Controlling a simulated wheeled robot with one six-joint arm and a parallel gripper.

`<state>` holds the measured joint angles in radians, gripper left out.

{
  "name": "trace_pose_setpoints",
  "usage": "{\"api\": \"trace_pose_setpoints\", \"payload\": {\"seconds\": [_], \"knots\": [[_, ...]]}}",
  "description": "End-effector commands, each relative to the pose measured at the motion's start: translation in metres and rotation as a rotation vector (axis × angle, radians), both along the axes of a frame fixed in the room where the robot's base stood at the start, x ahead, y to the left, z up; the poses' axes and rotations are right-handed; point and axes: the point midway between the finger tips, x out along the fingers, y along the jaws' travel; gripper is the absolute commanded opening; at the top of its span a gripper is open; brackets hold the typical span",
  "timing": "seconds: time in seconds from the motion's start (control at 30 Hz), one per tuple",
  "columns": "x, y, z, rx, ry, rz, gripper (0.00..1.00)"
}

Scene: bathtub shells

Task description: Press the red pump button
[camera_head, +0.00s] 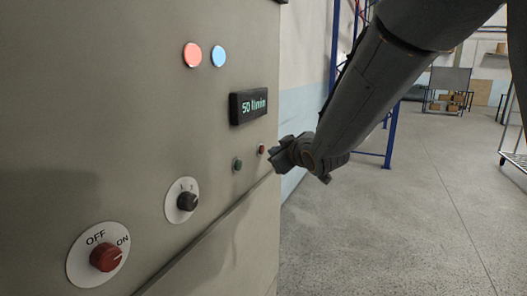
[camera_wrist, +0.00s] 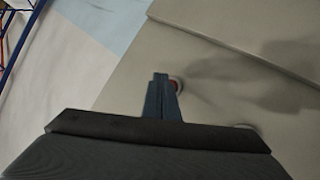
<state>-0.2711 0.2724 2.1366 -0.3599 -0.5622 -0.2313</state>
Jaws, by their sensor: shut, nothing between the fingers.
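The red pump button (camera_head: 261,149) is a small round button on the panel's right side, beside a small green button (camera_head: 238,164). My gripper (camera_head: 273,153) is shut and empty, with its tip just right of the red button in the head view. In the wrist view, the closed fingers (camera_wrist: 160,78) lie in front of the panel, and the red button (camera_wrist: 175,84) shows partly behind their right edge. I cannot tell whether the tip touches the panel. The green button is not clearly visible in the wrist view.
The grey panel (camera_head: 130,130) also carries a red OFF/ON knob (camera_head: 106,257), a black selector knob (camera_head: 187,201), a display (camera_head: 248,105) reading 50 l/min, a red-orange lamp (camera_head: 192,54) and a blue lamp (camera_head: 218,56). Open floor (camera_head: 400,230) lies to the right.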

Motion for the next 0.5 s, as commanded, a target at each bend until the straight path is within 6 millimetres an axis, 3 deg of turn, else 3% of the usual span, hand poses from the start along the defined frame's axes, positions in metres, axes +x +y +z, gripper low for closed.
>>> {"api": "trace_pose_setpoints", "payload": {"seconds": [0.5], "knots": [[0.0027,0.0079,-0.0006,0.0,0.001,0.001,0.0]]}}
